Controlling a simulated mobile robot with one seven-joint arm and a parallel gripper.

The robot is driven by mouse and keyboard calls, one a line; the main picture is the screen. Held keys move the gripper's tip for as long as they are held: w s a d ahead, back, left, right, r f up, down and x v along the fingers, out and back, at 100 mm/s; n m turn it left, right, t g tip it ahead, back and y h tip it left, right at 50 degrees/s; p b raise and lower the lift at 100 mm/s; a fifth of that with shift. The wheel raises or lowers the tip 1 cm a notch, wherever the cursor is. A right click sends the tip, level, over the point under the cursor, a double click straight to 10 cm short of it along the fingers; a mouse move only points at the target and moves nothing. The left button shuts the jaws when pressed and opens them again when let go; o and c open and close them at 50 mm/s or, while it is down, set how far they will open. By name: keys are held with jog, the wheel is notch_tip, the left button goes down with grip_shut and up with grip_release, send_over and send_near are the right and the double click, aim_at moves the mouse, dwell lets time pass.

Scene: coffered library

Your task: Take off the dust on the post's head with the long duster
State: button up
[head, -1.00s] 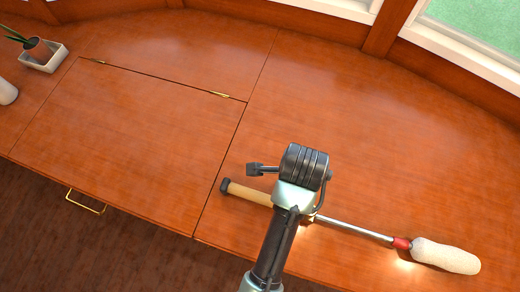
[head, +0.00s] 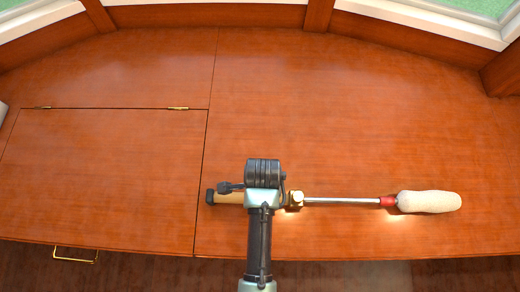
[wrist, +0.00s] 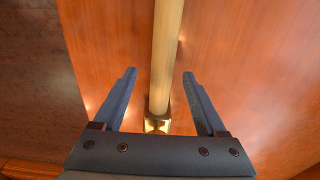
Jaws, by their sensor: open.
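The long duster lies on the wooden desk top in the head view, with a pale fluffy head (head: 429,202), a red collar (head: 388,202), a metal rod (head: 341,200) and a wooden handle (head: 229,198) with a dark end cap. My arm covers part of the handle there. In the wrist view my gripper (wrist: 158,80) is open, with one finger on each side of the wooden handle (wrist: 166,55); the handle runs between them, and a brass fitting (wrist: 157,124) shows nearer the palm. The post is not in view.
The desk top (head: 330,120) is broad and mostly clear. A hinged panel (head: 100,175) with brass hinges is on the left, above a brass drawer pull (head: 75,256). Window frames (head: 420,20) and a wooden back rail border the far side.

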notch_tip(320, 180, down, 4)
jog(key=shift+w+a+f+b, duration=0.1)
jog(key=shift+w+b, duration=0.05)
jog(key=shift+b, duration=0.45)
grip_shut()
